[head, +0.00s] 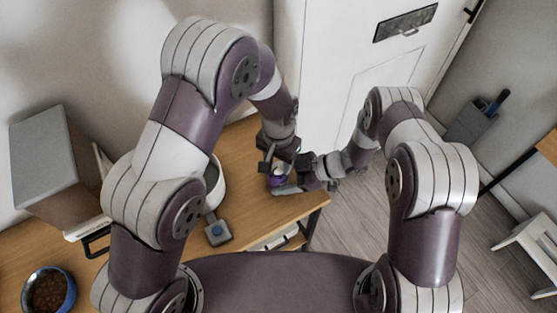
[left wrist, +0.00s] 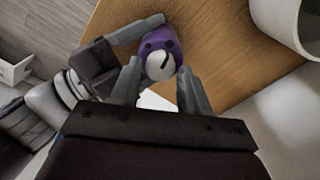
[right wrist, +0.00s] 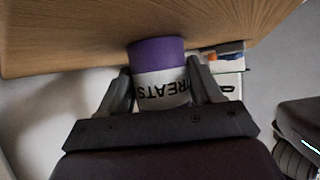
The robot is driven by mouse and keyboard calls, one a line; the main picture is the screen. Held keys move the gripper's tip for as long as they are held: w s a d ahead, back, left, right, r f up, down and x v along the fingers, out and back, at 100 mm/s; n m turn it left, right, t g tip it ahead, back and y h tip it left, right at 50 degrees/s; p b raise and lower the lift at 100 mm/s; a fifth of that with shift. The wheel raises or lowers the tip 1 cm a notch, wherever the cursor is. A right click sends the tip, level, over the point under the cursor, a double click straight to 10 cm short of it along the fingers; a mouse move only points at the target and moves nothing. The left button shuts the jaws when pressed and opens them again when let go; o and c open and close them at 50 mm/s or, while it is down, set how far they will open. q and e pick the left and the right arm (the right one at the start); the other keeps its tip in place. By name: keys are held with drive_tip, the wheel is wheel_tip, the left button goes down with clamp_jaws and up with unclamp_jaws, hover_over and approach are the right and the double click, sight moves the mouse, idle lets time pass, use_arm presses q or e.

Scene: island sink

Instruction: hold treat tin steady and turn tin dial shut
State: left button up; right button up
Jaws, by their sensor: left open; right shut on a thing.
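The treat tin (head: 277,181) is purple and stands near the right end of the wooden table. In the right wrist view the tin (right wrist: 158,52) shows a white band lettered TREATS, upside down in the picture. My right gripper (right wrist: 159,72) is shut on the tin's sides; one of its fingers also lies along the tin in the left wrist view. The round grey dial (left wrist: 160,66) with a pale pointer line is on the tin's purple top. My left gripper (left wrist: 158,68) is open above the tin, its fingers on either side of the dial. Finger contact with the dial is unclear.
A white round container (head: 214,185) stands left of the tin, partly behind my left arm. A small grey box with a blue button (head: 217,231) lies near the table's front edge.

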use_arm(q)
drive_tip(key=shift+f, duration=0.3)
drive_tip(key=c, duration=0.8)
drive_tip(key=shift+n, duration=0.3)
drive_tip(key=n, duration=0.4)
drive_tip(key=shift+n, duration=0.3)
drive_tip(key=n, duration=0.5)
drive_tip(key=shift+a+n, duration=0.1)
drive_tip(key=shift+n, duration=0.2)
drive_tip(key=n, duration=1.3)
drive_tip(key=shift+a, duration=0.1)
